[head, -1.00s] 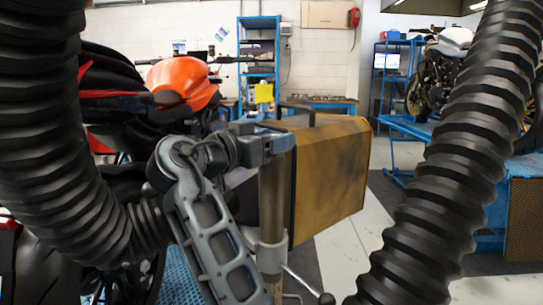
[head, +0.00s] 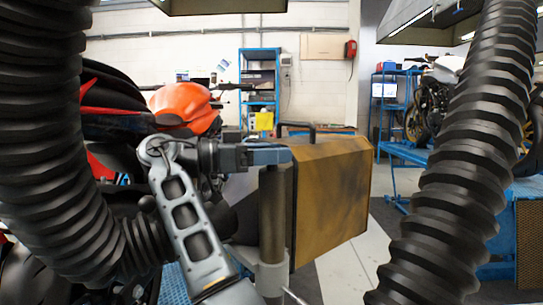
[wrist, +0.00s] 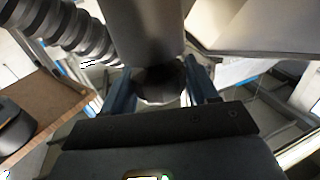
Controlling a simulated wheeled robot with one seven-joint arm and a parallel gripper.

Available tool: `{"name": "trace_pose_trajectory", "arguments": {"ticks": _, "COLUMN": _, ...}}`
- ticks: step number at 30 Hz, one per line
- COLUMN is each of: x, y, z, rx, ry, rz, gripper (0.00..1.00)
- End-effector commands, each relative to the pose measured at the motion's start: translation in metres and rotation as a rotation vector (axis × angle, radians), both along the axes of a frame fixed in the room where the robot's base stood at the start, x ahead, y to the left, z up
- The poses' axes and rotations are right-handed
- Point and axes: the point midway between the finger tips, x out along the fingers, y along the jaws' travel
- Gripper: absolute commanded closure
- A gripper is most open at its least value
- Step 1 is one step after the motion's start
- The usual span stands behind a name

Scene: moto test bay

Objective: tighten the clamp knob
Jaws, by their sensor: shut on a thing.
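A grey-brown upright post (head: 272,215) stands in the middle of the head view, with a pale collar (head: 270,278) low on it. My gripper (head: 270,155) is at the top of the post, reaching in from the left. In the wrist view, the blue fingers (wrist: 162,88) are shut on a dark round thing (wrist: 160,82) at the end of a grey cylinder (wrist: 143,28). This dark thing looks like the clamp knob; in the head view the fingers hide it. A thin rod (head: 295,297) shows beside the collar, cut off by the lower edge.
A yellow-brown box (head: 332,205) with a dark handle is right behind the post. A red and black motorcycle (head: 180,105) fills the left. Ribbed black hoses (head: 465,150) frame both sides. Another motorcycle (head: 435,100) stands on a blue lift at the right. Pale floor shows between.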

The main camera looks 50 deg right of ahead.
Motion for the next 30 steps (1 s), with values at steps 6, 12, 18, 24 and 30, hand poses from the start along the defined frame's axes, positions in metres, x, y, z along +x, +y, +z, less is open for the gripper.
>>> {"name": "trace_pose_trajectory", "arguments": {"ticks": 6, "x": -0.001, "y": -0.001, "z": -0.003, "rx": 0.006, "ry": 0.001, "rz": -0.01, "gripper": 0.72}}
{"name": "trace_pose_trajectory", "arguments": {"ticks": 12, "x": -0.001, "y": -0.001, "z": -0.003, "rx": 0.006, "ry": 0.002, "rz": -0.01, "gripper": 0.4}}
{"name": "trace_pose_trajectory", "arguments": {"ticks": 18, "x": -0.001, "y": -0.001, "z": -0.002, "rx": 0.004, "ry": 0.001, "rz": -0.008, "gripper": 0.21}}
{"name": "trace_pose_trajectory", "arguments": {"ticks": 24, "x": 0.0, "y": 0.0, "z": -0.001, "rx": 0.003, "ry": 0.001, "rz": -0.006, "gripper": 0.21}}
{"name": "trace_pose_trajectory", "arguments": {"ticks": 30, "x": 0.009, "y": 0.011, "z": -0.001, "rx": 0.003, "ry": 0.002, "rz": -0.003, "gripper": 0.21}}
